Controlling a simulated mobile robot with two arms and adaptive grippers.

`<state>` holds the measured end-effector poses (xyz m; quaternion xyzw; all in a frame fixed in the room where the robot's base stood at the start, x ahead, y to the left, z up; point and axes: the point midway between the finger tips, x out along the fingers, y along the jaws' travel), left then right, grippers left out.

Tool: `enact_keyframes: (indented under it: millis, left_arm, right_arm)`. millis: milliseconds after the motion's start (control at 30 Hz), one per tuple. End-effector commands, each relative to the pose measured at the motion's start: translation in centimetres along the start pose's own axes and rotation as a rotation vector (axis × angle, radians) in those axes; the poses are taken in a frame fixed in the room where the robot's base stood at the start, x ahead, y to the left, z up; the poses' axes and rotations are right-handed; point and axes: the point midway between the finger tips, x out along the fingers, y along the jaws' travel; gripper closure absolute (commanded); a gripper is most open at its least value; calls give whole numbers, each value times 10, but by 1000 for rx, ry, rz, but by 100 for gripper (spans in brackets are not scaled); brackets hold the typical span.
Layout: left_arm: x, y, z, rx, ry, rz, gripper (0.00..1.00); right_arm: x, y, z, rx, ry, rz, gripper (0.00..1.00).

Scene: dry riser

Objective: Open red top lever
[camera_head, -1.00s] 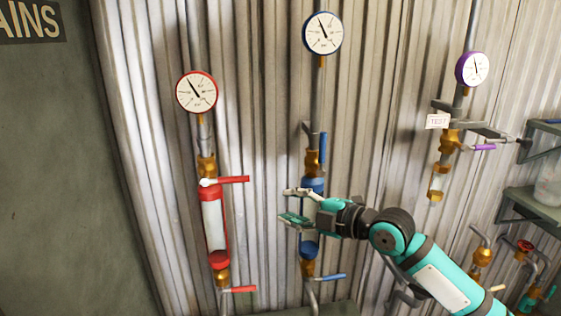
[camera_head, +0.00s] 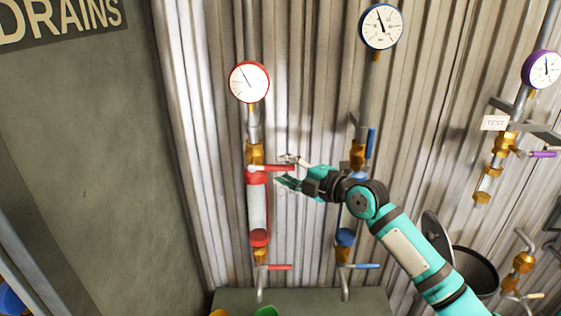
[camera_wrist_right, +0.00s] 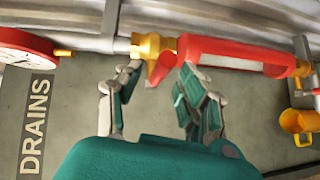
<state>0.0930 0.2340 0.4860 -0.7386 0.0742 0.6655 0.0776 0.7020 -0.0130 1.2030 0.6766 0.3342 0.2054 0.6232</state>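The red top lever (camera_head: 272,168) sticks out level to the right from the brass valve above the red-framed sight tube (camera_head: 258,208). My right gripper (camera_head: 283,170) is at the lever's free end, its fingers apart above and below it. In the right wrist view the lever (camera_wrist_right: 160,67) points toward the camera, between the tips of my open right gripper (camera_wrist_right: 158,82); I see no clear contact. The brass valve (camera_wrist_right: 150,45) is just beyond. My left gripper is not in view.
A red gauge (camera_head: 249,82) sits above the valve and a lower red lever (camera_head: 277,267) below. The blue pipe's upper lever (camera_head: 370,143) stands upright close to my right arm. A grey panel marked DRAINS (camera_head: 100,130) is at left. The corrugated wall is close behind.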

Motion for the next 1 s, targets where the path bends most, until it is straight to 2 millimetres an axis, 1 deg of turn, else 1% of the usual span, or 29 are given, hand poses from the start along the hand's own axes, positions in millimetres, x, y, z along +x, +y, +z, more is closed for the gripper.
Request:
enact_keyframes:
  millis: [33,100,200,533,567,833,1000]
  left_arm:
    - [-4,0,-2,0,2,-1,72]
    - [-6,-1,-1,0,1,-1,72]
    - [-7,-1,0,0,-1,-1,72]
    - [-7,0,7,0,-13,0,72]
    - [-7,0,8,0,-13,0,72]
    - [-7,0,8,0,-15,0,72]
    - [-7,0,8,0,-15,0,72]
  right_arm:
    - [7,2,0,2,0,0,61]
    - [14,2,1,1,-1,1,61]
    - [21,1,1,1,-1,1,61]
    - [24,0,1,-1,-1,1,61]
    - [24,0,1,-1,-1,1,64]
    - [24,0,1,0,-1,1,99]
    - [24,0,1,0,-1,1,100]
